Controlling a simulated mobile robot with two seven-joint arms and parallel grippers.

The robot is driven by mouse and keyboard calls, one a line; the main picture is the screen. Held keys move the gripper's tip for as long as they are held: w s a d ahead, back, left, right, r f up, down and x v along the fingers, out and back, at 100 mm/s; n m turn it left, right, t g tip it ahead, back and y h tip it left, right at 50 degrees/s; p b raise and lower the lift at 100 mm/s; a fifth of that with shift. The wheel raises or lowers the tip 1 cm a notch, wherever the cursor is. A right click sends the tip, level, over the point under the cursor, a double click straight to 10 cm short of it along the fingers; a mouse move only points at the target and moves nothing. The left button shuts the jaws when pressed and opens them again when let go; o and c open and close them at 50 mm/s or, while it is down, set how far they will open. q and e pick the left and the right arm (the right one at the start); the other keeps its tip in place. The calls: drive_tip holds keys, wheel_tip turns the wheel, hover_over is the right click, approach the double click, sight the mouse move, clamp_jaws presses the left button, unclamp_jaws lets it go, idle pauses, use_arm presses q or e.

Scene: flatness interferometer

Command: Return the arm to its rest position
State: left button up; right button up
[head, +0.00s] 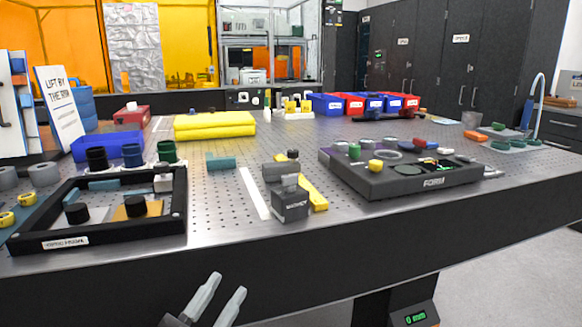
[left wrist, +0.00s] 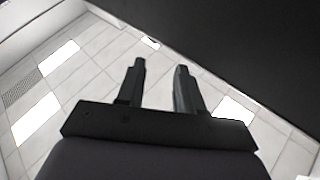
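My left gripper (head: 222,297) shows at the bottom of the head view, in front of the table's near edge and below the tabletop. Its two pale fingers are apart with nothing between them. In the left wrist view the gripper (left wrist: 160,85) also shows two separate fingers with an empty gap. Behind them are the tiled floor (left wrist: 85,85) and a dark panel. My right gripper is not in the head view.
The perforated metal table (head: 225,215) holds a black tray (head: 115,238) at left, a grey instrument (head: 400,178) at right, a small dark block (head: 290,205) near the middle, and a folded yellow cloth (head: 215,125). A display unit (head: 413,315) hangs below the front edge.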

use_arm(q)
drive_tip(key=s+a+f+n+g+y, duration=0.2)
drive_tip(key=a+f+n+y, duration=0.1)
drive_tip(key=f, duration=0.5)
drive_tip(key=s+a+f+n+g+y, duration=0.2)
drive_tip(key=s+f+y, duration=0.1)
drive_tip(key=f, duration=0.6)
drive_tip(key=s+a+f+n+g+y, duration=0.1)
drive_tip(key=s+a+f+g, duration=0.15)
drive_tip(key=s+f, duration=0.35)
drive_tip(key=s+a+f+n+g+y, duration=0.1)
drive_tip(key=s+f+g, duration=0.3)
drive_tip(key=s+f, duration=0.25)
wheel_tip(320, 180, up, 14)
drive_tip(key=w+a+p, duration=0.1)
drive_tip(key=p, duration=1.5)
drive_tip(key=shift+a+r+t+y+p, duration=0.2)
drive_tip(key=shift+r+t+y+p, duration=0.1)
drive_tip(key=shift+t+p, duration=0.1)
